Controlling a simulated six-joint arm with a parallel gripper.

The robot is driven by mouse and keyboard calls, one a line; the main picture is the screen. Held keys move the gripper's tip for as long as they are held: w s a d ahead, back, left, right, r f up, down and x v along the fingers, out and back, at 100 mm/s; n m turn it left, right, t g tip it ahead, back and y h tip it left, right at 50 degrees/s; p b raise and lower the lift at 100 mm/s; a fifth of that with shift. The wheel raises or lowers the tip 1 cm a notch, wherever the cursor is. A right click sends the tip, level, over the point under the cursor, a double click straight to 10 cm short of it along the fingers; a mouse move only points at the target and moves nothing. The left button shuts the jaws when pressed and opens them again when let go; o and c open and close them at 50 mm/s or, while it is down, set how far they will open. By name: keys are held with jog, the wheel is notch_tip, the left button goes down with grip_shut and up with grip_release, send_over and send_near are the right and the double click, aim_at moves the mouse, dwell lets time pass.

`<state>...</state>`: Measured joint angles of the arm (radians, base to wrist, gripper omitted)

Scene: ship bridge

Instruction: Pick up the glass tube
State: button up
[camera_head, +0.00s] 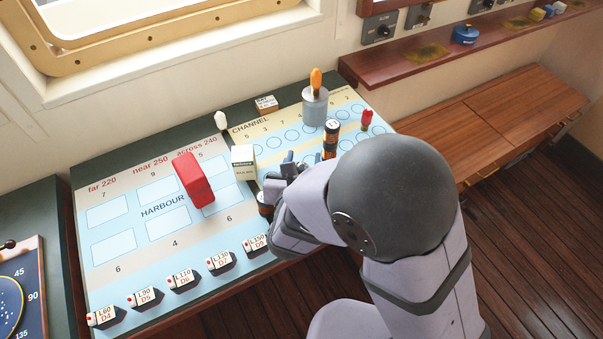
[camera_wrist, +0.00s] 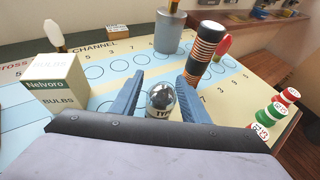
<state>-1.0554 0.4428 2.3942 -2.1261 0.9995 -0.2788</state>
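A small clear glass tube with a rounded top, dark insides and a pale lettered base (camera_wrist: 160,98) shows in the wrist view. It looks like the glass tube of the task. It stands between the two blue fingers of my gripper (camera_wrist: 161,77), with a visible space on each side. My gripper is open, and I see no finger touching the tube. In the head view my gripper (camera_head: 283,172) is low over the chart board, partly hidden by my own arm. I cannot make out the tube there.
A bulb box (camera_head: 244,163) stands left of my gripper. A black-and-orange striped cylinder (camera_wrist: 207,55) stands close beyond the right finger. A grey can (camera_head: 315,108), a red piece (camera_head: 367,119) and a white bulb (camera_head: 221,121) stand farther back. Stacked discs (camera_wrist: 275,113) are at right.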

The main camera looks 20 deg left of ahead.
jog(key=c, duration=0.8)
jog(key=shift+r, duration=0.1)
notch_tip(320, 180, up, 10)
jog(key=shift+f, duration=0.1)
